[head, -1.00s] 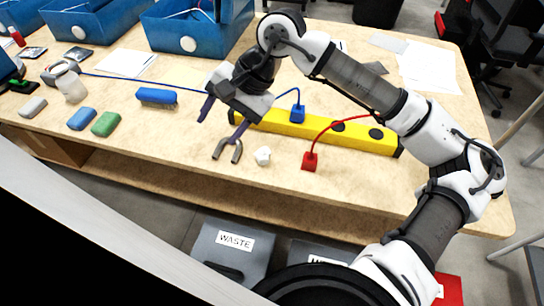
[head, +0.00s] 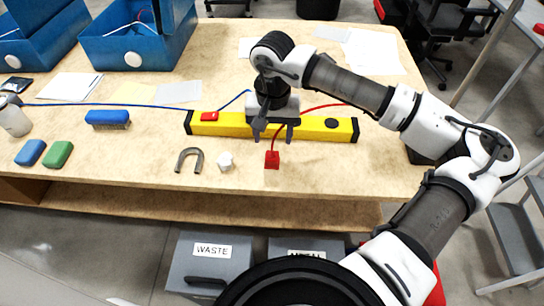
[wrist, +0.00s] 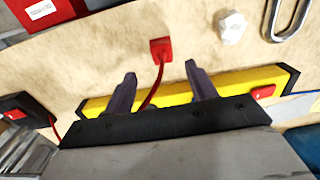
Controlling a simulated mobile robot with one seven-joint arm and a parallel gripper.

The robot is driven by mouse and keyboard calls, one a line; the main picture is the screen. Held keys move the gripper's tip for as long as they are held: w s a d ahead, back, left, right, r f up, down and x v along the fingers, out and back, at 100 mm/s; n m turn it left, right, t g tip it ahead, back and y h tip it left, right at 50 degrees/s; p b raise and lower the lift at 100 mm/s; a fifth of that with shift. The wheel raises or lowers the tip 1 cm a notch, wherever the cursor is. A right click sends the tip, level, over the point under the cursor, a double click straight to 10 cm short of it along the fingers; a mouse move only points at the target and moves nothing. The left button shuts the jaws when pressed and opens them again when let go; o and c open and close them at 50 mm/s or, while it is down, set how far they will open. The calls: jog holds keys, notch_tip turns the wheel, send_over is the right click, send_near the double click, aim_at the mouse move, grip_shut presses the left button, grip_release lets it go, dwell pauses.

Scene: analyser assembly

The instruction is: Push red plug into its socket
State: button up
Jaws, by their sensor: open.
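The red plug (head: 272,159) lies on the table just in front of the yellow socket bar (head: 228,125), its red cable running back past my gripper. It also shows in the wrist view (wrist: 160,48), beyond my fingertips. My gripper (head: 273,136) is open and empty above the bar. In the wrist view its two fingers (wrist: 160,70) point toward the plug, with the cable between them, and it looks clear of the plug. A dark round socket (head: 332,123) shows on the bar's right part. My gripper hides the bar's middle and the blue plug.
A U-shaped metal piece (head: 189,160) and a white nut-like piece (head: 225,162) lie left of the plug. A blue brush (head: 108,118) and green block (head: 58,153) are farther left. Blue bins (head: 140,40) stand behind. Table in front-right of the plug is clear.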

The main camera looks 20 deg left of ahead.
aim_at(272, 155)
jog(key=shift+f, duration=2.05)
jog(key=shift+p, duration=0.35)
jog(key=shift+w+a+f+p, duration=0.1)
jog(key=shift+f+p, duration=0.45)
jog(key=shift+f, duration=0.75)
jog(key=shift+w+a+f+p, duration=0.1)
jog(key=shift+f+p, duration=0.45)
jog(key=shift+f, duration=0.75)
jog(key=c, duration=1)
jog(key=shift+r, duration=0.1)
notch_tip(272, 155, up, 20)
jog(key=b, duration=0.4)
